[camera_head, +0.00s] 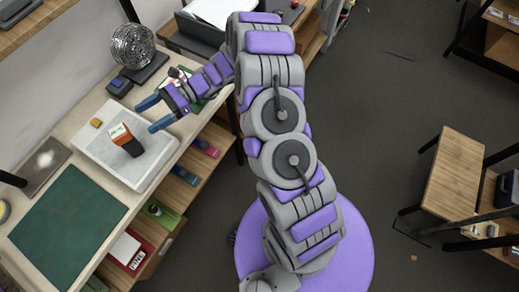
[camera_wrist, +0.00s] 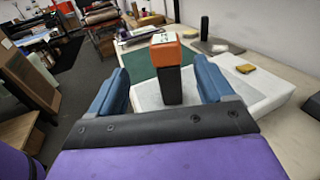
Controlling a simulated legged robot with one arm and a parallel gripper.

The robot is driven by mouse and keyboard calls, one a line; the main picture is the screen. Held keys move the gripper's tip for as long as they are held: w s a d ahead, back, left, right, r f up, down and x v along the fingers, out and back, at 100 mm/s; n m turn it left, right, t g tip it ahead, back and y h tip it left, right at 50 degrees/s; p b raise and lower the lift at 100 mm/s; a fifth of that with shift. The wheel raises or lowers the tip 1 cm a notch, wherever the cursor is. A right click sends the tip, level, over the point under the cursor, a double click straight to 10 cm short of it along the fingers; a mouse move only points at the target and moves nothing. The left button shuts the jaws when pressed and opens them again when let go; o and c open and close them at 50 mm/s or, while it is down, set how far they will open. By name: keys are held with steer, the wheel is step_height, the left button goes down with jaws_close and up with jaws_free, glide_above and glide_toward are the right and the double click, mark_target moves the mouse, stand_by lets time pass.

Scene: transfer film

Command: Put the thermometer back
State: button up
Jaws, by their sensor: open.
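An orange-and-black handheld device (camera_head: 127,141), which looks like the thermometer, stands upright on a white slab (camera_head: 98,150) on the workbench. It has a pale face on its orange top. In the wrist view the thermometer (camera_wrist: 171,72) stands ahead, between my two blue fingers and beyond them. My gripper (camera_head: 155,114) is open and empty, up and to the right of the thermometer in the head view. In the wrist view my gripper (camera_wrist: 166,88) shows a clear gap between its fingers, and neither touches the device.
A dark green mat (camera_head: 70,225) lies on the bench past the slab. Shelves with boxes (camera_head: 185,175) sit under the bench edge. The floor at right is mostly clear.

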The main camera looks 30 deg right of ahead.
steer(key=s+d+r+n+g+h, duration=0.15)
steer(key=s+r+n+h, duration=0.3)
steer(key=s, duration=0.45)
steer(key=s+d+r+n+g+h, duration=0.1)
steer(key=s+r+n+g+h, duration=0.15)
steer(key=s+r+n, duration=0.45)
steer(key=s+d+n+t+h, duration=0.4)
steer(key=s+d+h, duration=0.6)
steer(key=s+d, duration=0.8)
steer(key=shift+d+r+t+h, duration=0.15)
steer(key=shift+r+t+h, duration=0.2)
steer(key=shift+t, duration=0.25)
steer(key=shift+f+b, duration=0.55)
